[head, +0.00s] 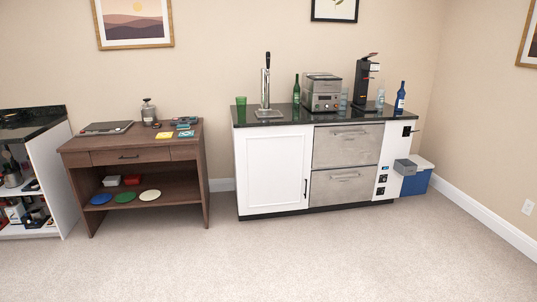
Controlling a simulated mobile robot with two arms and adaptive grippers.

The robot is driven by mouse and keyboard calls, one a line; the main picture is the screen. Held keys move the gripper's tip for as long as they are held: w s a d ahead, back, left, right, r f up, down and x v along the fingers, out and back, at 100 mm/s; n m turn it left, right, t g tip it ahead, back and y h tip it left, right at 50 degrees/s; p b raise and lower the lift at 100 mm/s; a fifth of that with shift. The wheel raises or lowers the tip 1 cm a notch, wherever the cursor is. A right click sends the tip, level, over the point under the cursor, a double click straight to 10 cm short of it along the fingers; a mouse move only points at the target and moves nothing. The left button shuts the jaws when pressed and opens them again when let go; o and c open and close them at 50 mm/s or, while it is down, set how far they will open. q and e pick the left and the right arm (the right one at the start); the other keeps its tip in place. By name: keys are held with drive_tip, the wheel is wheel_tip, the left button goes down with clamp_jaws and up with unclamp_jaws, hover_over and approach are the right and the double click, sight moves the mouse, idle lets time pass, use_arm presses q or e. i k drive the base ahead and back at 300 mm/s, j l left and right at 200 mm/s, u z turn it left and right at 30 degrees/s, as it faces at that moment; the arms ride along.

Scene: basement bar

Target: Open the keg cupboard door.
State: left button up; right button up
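The bar cabinet stands against the back wall. At its left is a white panelled cupboard door (272,169), which looks closed and flush with the cabinet front. The door has a short dark vertical handle (306,188) near its right edge. A beer tap (266,88) stands on the dark counter above this door. No label marks the door as the keg cupboard. Neither of my grippers shows in the head view.
Two steel drawers (346,145) sit right of the door. A wooden desk (130,158) stands to the left, with a gap between. A blue cooler (419,180) sits at the cabinet's right end. The carpet (270,255) in front is clear.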

sight(274, 163)
drive_tip(key=i, duration=2.8)
drive_tip(key=i+l+u, duration=0.1)
drive_tip(key=i, duration=1.3)
